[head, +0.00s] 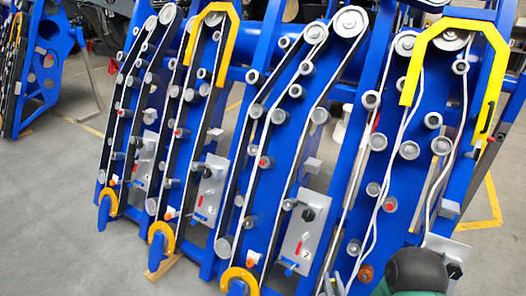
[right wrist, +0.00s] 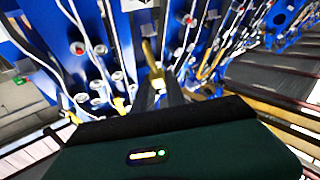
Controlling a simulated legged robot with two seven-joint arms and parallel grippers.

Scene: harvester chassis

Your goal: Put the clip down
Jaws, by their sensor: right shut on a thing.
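My right gripper (right wrist: 160,82) shows in the right wrist view, its dark fingers pointing away from the camera towards the blue chassis. It is shut on a small yellow piece, which I take to be the clip (right wrist: 150,55). The clip sticks out beyond the fingertips and stands nearly upright in the picture. My left gripper is in neither view.
The blue harvester chassis (head: 329,187) fills the head view, with several rollers and white belts. Yellow guards (head: 455,25) cap its top right, and orange hooks (head: 239,275) line its lower edge. Grey floor (head: 52,195) lies clear at the left.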

